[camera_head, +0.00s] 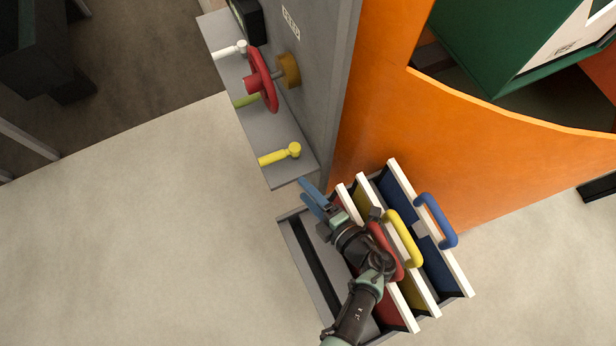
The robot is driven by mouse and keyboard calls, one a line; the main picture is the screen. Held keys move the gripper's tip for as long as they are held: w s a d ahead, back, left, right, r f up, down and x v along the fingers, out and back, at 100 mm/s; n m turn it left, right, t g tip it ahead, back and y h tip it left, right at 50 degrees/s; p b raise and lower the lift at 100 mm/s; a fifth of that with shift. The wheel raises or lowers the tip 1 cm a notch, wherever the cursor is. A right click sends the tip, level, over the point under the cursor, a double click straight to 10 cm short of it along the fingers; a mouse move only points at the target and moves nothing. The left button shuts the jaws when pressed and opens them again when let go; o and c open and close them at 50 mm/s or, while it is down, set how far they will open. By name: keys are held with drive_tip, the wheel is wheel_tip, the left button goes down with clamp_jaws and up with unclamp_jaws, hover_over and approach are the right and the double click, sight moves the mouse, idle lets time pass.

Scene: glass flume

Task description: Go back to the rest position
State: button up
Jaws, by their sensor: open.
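My gripper (314,196) is in the middle of the picture, with its blue fingers apart and nothing seen between them. It points up and left, near the lower end of the grey shelf (289,165). My arm reaches up from the bottom edge, over the grey rack (296,247). It hides part of the rack and of the board with the red handle (398,266).
The rack holds upright panels, including ones with a yellow handle (406,240) and a blue handle (436,221). A red handwheel (264,80), a white lever (231,50) and a yellow lever (280,155) are by the shelf. An orange wall (400,140) stands behind.

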drive_tip(key=shift+d, duration=0.3)
